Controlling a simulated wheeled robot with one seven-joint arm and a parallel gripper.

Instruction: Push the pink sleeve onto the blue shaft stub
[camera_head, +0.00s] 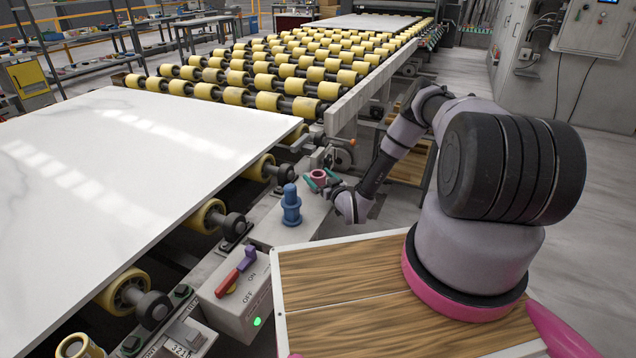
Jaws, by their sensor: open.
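The blue shaft stub (291,207) stands upright on the grey ledge beside the white slab. It has a wide collar and a narrower top. The pink sleeve (318,177), a short ring with its hole facing up, is behind and to the right of the stub, apart from it. My gripper (321,182) is at the sleeve with its teal fingers open, one on either side of it. Whether the fingers touch the sleeve, and what is under it, I cannot tell.
A large white slab (120,170) lies on the left, over yellow rollers. A switch box (240,300) with a red and purple lever stands in front of the stub. More yellow rollers (290,65) fill the back. A wooden top (350,290) is in the foreground.

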